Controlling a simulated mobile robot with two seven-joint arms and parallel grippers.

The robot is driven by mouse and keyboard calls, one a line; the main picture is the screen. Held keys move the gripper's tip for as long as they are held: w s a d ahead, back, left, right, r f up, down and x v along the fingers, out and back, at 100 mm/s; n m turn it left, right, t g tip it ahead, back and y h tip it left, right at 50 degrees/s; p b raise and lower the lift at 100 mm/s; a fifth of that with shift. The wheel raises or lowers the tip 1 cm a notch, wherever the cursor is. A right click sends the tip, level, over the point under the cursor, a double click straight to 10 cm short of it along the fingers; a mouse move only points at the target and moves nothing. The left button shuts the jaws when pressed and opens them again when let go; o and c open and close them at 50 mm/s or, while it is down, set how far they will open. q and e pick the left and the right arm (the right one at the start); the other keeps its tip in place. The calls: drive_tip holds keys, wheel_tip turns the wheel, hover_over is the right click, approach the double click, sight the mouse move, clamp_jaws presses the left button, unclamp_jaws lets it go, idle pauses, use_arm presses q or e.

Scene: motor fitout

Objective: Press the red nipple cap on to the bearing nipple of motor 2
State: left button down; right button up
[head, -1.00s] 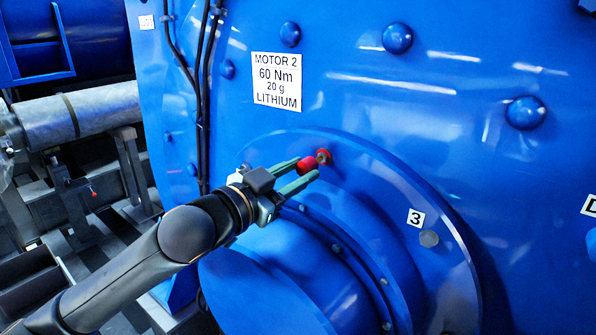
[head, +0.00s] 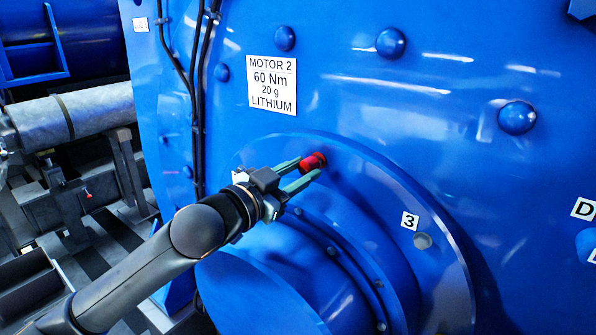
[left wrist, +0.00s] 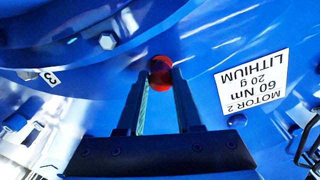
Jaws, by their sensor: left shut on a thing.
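The red nipple cap (head: 312,162) is between the fingertips of my left gripper (head: 304,169). The left gripper is shut on it, and the cap also shows in the left wrist view (left wrist: 160,72) at the tips of the gripper (left wrist: 160,75). The cap is at the bearing nipple's place on the blue flange of motor 2 (head: 350,168). The nipple is hidden behind the cap, so I cannot tell how far on the cap sits. The white MOTOR 2 label (head: 272,85) is above the gripper and also shows upside down in the left wrist view (left wrist: 253,86). My right gripper is not in view.
A plate marked 3 (head: 410,221) and a round grey plug (head: 423,241) are on the flange to the right. Black cables (head: 197,110) run down the housing at left. Several blue bolt heads (head: 390,43) stick out above. A grey shaft (head: 75,112) is at far left.

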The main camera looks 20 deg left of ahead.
use_arm(q)
drive_tip(key=shift+w+d, duration=0.15)
drive_tip(key=shift+w, duration=0.35)
drive_tip(key=c, duration=0.5)
unclamp_jaws()
drive_tip(key=shift+s, duration=0.1)
drive_tip(key=b+v, duration=0.4)
drive_tip(key=v, duration=0.7)
drive_tip(key=shift+f, duration=0.15)
drive_tip(key=shift+s+a+b, duration=0.2)
drive_tip(key=shift+s+b, duration=0.1)
drive_tip(key=shift+s, duration=0.3)
